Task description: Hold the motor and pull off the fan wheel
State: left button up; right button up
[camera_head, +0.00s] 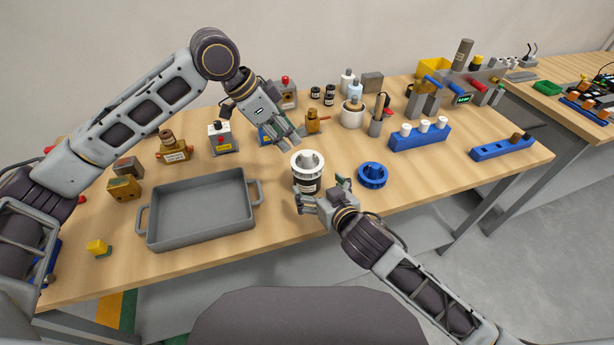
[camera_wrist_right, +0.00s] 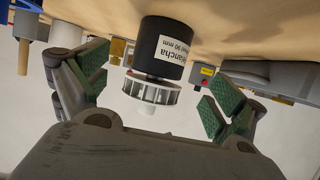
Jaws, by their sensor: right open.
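The motor (camera_head: 306,186) stands upright near the table's front edge, with a dark labelled body. The white fan wheel (camera_head: 307,161) sits on top of it. In the right wrist view, the picture is upside down: the dark motor (camera_wrist_right: 162,46) is above and the finned wheel (camera_wrist_right: 150,91) below, joined by a short shaft. My right gripper (camera_head: 322,193) is open in front of the motor, a green-padded finger to each side, with no contact visible in the wrist view (camera_wrist_right: 155,92). My left gripper (camera_head: 284,129) hangs behind and above the wheel, apart from it; its finger gap is unclear.
A grey tray (camera_head: 203,240) lies left of the motor. A round blue holder (camera_head: 372,174) stands close on the right. Behind are a brass part (camera_head: 313,121), a white pot (camera_head: 352,119) and a blue rack (camera_head: 419,139) with white pieces. The front right tabletop is clear.

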jog(key=shift+x, duration=4.35)
jog(key=c, duration=1.8)
jog(key=shift+o, duration=0.2)
jog(key=o, duration=1.7)
jog(key=shift+o, duration=0.2)
jog(key=shift+s+d, duration=0.1)
jog(key=shift+s, duration=0.05)
jog(key=shift+v, duration=5.9)
jog(key=shift+r, duration=0.1)
